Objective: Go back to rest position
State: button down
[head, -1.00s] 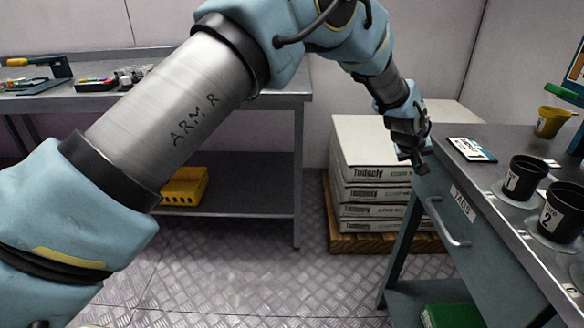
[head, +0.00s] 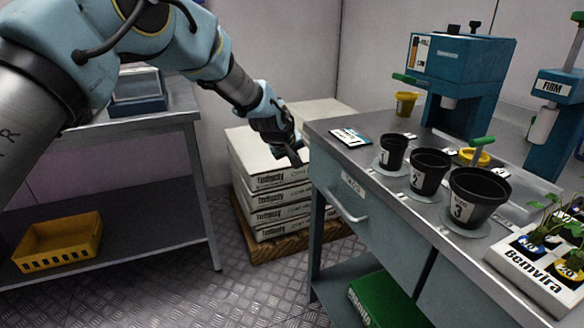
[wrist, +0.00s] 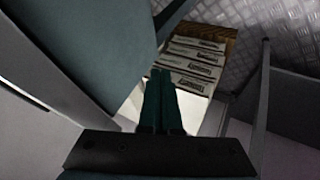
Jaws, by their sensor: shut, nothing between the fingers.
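My gripper (head: 294,156) hangs at the end of my arm in the head view, pointing down beside the left end of the workbench (head: 330,124). It is shut and holds nothing. In the wrist view the two fingers (wrist: 161,75) lie side by side, pressed together. Behind the gripper stands a stack of white boxes (head: 262,180) on a wooden pallet (head: 270,245). The stack also shows in the wrist view (wrist: 190,62), beyond the fingertips.
The workbench has a drawer with a handle (head: 347,207), black pots numbered 1 (head: 392,151), 2 (head: 429,172) and 3 (head: 477,197), a blue machine (head: 460,75) and a plant tray (head: 530,265). A side table (head: 130,122) with a yellow crate (head: 60,250) stands left. Floor between is clear.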

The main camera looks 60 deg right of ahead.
jog(key=b+v, duration=0.1)
jog(key=v, duration=0.7)
jog(key=shift+r, duration=0.15)
jog(key=shift+a, duration=0.15)
jog(key=w+a+r+n+t+y+p, duration=0.2)
jog(key=w+a, duration=1.2)
jog(key=a, duration=0.3)
jog(key=w+a+r+n+t+y+p, duration=0.1)
jog(key=w+a+r+n+y+p, duration=0.15)
jog(key=w+a, duration=1.25)
jog(key=s+a+r+n+y+p, duration=0.2)
jog(key=a+p, duration=0.1)
jog(key=a, duration=1.7)
jog(key=s+a, duration=0.3)
jog(key=a, duration=0.4)
jog(key=s+a+n+g+p, duration=0.1)
jog(key=s+a, duration=0.3)
jog(key=a, duration=0.4)
jog(key=shift+s+a+r+y, duration=0.15)
jog(key=shift+a+r+y, duration=0.05)
jog(key=shift+a+y, duration=0.15)
jog(key=shift+n, duration=0.25)
